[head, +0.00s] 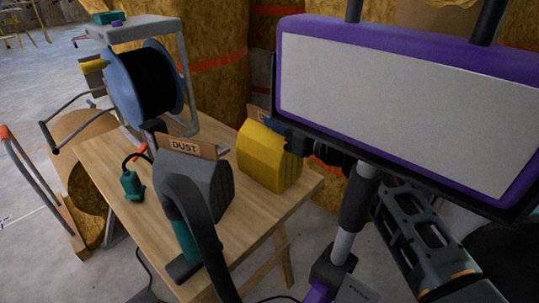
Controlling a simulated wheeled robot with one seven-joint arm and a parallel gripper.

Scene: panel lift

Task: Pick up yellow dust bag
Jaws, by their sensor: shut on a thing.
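The yellow dust bag (266,158) is at the right end of the wooden table (150,232), behind and right of a grey tool body with a cardboard "DUST" label. My gripper (287,135) reaches in from the right and is shut on the top right part of the yellow bag. The purple-framed panel hides part of my arm above it. Whether the bag touches the tabletop is hard to tell.
A grey and teal tool (193,190) with a thick black hose stands left of the bag. A blue cable reel (146,82) stands behind. A large purple-framed white panel (410,105) fills the upper right. A hand truck (40,185) is at far left.

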